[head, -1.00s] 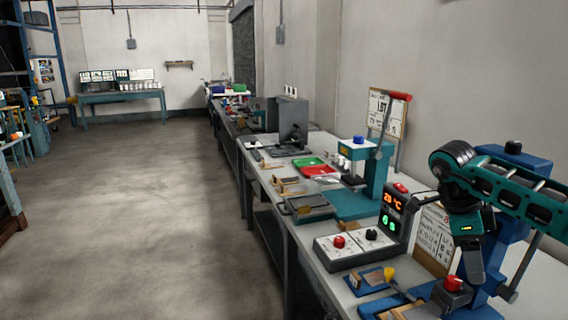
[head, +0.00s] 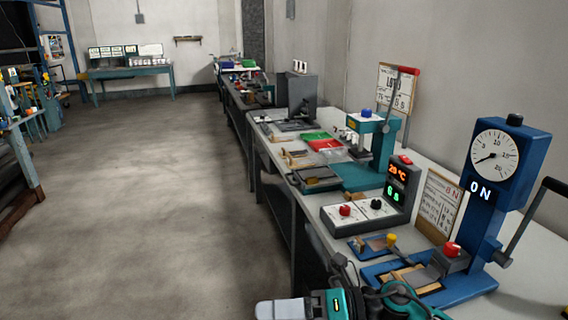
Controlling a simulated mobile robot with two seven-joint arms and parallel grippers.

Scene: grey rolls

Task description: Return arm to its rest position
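My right arm shows at the bottom of the head view, in front of the bench's near edge, with dark and teal links cut off by the frame. Its gripper (head: 282,309) points left, low in the picture, as a grey finger shape beside a teal-lit part. I cannot tell whether its fingers are apart. It appears clear of the bench things. My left gripper is not in view.
The workbench (head: 312,240) runs along the right wall. The floor (head: 150,210) at left is clear.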

